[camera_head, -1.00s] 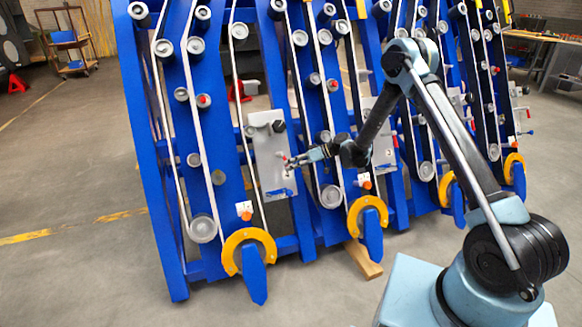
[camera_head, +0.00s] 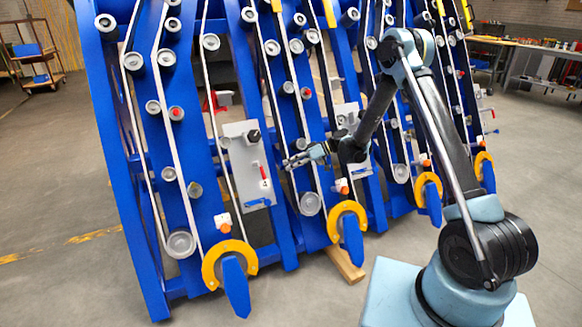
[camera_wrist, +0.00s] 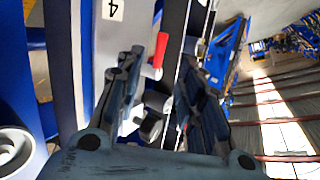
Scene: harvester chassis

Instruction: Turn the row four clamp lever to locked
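The row four clamp lever has a red handle (camera_head: 262,169) that stands roughly upright on a pale grey plate (camera_head: 236,150), just above a white label marked 4 (camera_head: 265,184). In the wrist view the red handle (camera_wrist: 159,52) shows beyond the fingertips, and the label (camera_wrist: 113,9) is at the top. My gripper (camera_head: 291,163) is just right of the plate in the head view, apart from the lever. Its fingers are spread with nothing held between them. A dark round knob (camera_wrist: 152,128) shows between the fingers in the wrist view. The lever's pivot is not clear.
The blue chassis (camera_head: 100,130) carries several rows of rollers and pale belts. Yellow-orange curved guards (camera_head: 212,266) stick out along its lower front. A wooden block (camera_head: 345,265) lies on the floor under it. The floor at the left (camera_head: 50,190) is clear.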

